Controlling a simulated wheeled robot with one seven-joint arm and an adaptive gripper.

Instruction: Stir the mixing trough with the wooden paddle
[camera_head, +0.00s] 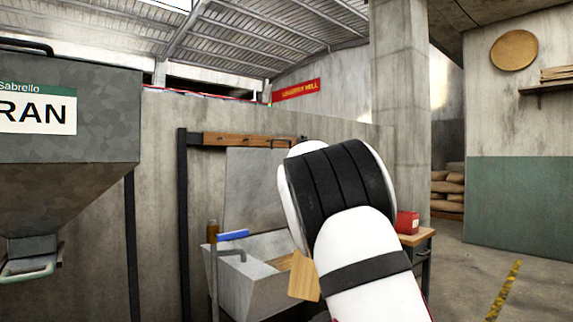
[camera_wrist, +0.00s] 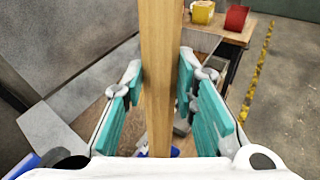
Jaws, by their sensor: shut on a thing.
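The mixing trough (camera_head: 238,285) is a grey, slant-sided basin against the back wall, left of my arm. Brown material inside it shows in the wrist view (camera_wrist: 93,116). The wooden paddle (camera_wrist: 160,50) is a long, pale shaft running up through the middle of the wrist view. My gripper (camera_wrist: 161,75), with teal finger pads, is shut on the shaft from both sides. In the head view a flat tan wooden piece, apparently part of the paddle (camera_head: 303,279), shows at the trough's right side. My arm hides the gripper there, and I cannot tell whether the paddle touches the material.
A grey hopper (camera_head: 70,110) hangs at the left. A wooden table (camera_head: 418,237) with a red box (camera_head: 407,222) is at right. Open floor (camera_head: 470,275) lies farther right.

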